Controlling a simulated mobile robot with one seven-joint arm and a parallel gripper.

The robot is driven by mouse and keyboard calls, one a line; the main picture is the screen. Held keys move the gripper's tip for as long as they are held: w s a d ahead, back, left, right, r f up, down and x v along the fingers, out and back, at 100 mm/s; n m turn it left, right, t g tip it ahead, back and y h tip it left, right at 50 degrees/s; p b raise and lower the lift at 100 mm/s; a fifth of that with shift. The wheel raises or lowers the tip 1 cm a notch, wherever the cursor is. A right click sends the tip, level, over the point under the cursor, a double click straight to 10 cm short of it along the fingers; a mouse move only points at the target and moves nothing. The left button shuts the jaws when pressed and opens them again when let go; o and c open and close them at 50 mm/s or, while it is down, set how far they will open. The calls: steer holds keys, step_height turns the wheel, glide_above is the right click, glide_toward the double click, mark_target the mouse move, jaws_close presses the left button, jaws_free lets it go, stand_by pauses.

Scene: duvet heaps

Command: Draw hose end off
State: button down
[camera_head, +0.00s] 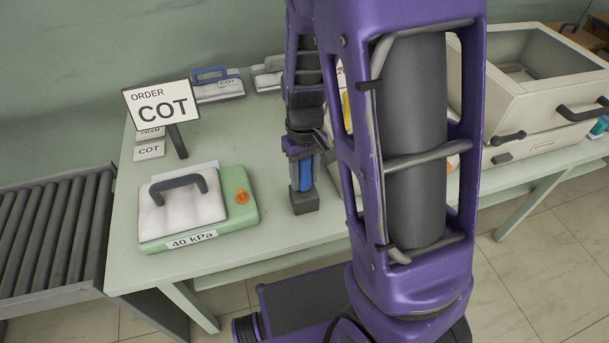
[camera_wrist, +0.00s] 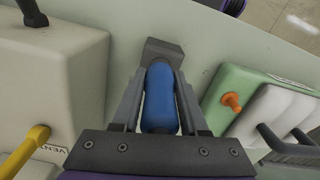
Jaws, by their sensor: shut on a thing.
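My gripper (camera_head: 303,165) points down at the table, right of the green pad, with its jaws shut on a blue cylinder, which I take to be the hose end (camera_wrist: 159,98). The wrist view shows the blue cylinder between both fingers. Its far end meets a dark grey block (camera_head: 304,202), also in the wrist view (camera_wrist: 162,50); I cannot tell if it is seated in the block or just touching. No hose shows. The green pad (camera_head: 239,185) marked 40 kPa carries a white folded bundle (camera_head: 180,210) with a dark handle and an orange nub (camera_head: 242,197).
A sign reading ORDER COT (camera_head: 160,105) stands at the table's back left. White packs (camera_head: 218,90) lie behind. A large cream box (camera_head: 540,85) stands right; the wrist view shows a cream body with a yellow handle (camera_wrist: 25,150). A roller conveyor (camera_head: 50,240) is left.

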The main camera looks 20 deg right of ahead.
mark_target(304, 164)
steer(key=shift+r+p, duration=1.3)
steer(key=shift+r, duration=0.55)
